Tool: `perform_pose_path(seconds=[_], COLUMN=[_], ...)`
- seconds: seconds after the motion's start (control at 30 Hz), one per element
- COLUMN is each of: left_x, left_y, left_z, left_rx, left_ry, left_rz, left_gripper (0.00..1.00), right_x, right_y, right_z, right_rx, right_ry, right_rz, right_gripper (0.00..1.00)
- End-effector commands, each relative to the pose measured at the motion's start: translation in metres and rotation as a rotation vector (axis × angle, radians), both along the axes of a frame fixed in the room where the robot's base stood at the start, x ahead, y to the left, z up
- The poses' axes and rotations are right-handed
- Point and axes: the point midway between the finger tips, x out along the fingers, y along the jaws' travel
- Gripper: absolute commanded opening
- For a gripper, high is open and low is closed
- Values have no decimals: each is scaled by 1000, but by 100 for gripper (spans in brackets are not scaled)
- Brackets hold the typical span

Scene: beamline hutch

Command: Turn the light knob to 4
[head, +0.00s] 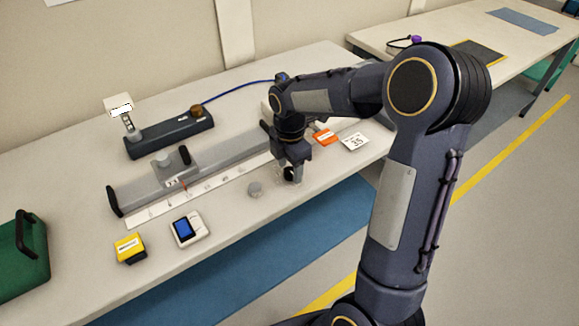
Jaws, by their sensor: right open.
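A dark box (170,137) stands at the back of the bench with a pale lamp-like head on a post (122,112) at its left end. A small brown knob (197,111) sits at the box's right end and looks like the light knob; its number marks are too small to read. My right gripper (289,175) is open and points down near the right end of the grey rail, to the right of and nearer than the knob, apart from it. Nothing shows between its fingers. My left gripper is not in view.
A grey rail (225,160) with a carriage and white scale strip (195,192) crosses the bench.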

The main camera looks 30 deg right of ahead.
Motion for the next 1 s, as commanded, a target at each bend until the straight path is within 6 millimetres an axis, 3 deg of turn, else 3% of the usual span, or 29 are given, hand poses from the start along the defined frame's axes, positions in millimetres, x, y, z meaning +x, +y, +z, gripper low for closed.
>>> perform_pose_path(seconds=[0.27,0.63,1.0], left_x=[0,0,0], left_y=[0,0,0], left_z=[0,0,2], left_rx=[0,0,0], left_ry=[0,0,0], left_rz=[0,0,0], left_gripper=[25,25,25], right_x=[0,0,0], right_y=[0,0,0], right_z=[-2,-2,-1], right_rx=[0,0,0], right_ry=[0,0,0], right_rz=[-1,-1,-73], right_gripper=[52,7,7])
